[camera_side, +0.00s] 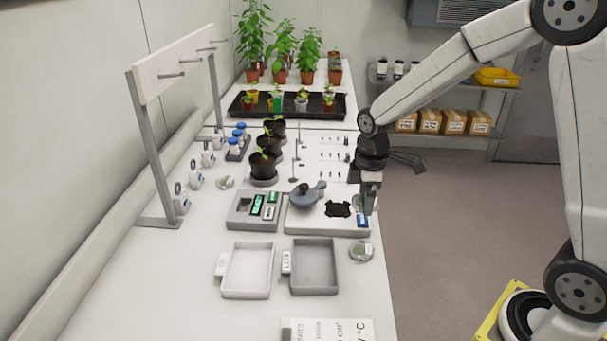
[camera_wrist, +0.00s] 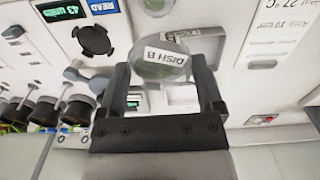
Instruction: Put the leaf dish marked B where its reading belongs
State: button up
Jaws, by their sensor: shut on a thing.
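Dish B, a clear round dish with a white label (camera_wrist: 165,60), sits between my fingers in the wrist view; its label reads DISH B, upside down. My gripper (camera_wrist: 160,72) is shut on it. In the side view my gripper (camera_side: 369,205) is low at the right end of a white instrument board (camera_side: 300,226), and the dish is mostly hidden. A green display (camera_wrist: 62,11) in the wrist view reads 43 units, beside a blue READ label (camera_wrist: 103,6). A pale tray (camera_side: 248,270) and a grey tray (camera_side: 315,268) stand in front; the grey one's tag (camera_side: 286,262) seems to say LOW.
Another clear dish (camera_side: 361,251) lies right of the grey tray. A blue-grey lidded piece (camera_side: 307,195) and a black flat piece (camera_side: 338,209) are on the board. Dark pots (camera_side: 264,172) and a hanging rack (camera_side: 172,70) stand behind and left. A printed card (camera_side: 328,330) lies at the front.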

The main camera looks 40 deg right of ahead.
jog(key=a+f+n, duration=0.2)
jog(key=a+n, duration=0.2)
jog(key=a, duration=1.5)
jog(key=shift+s, duration=0.3)
send_over(252, 273)
jog(key=shift+w+f, duration=0.1)
jog(key=shift+f, duration=4.5)
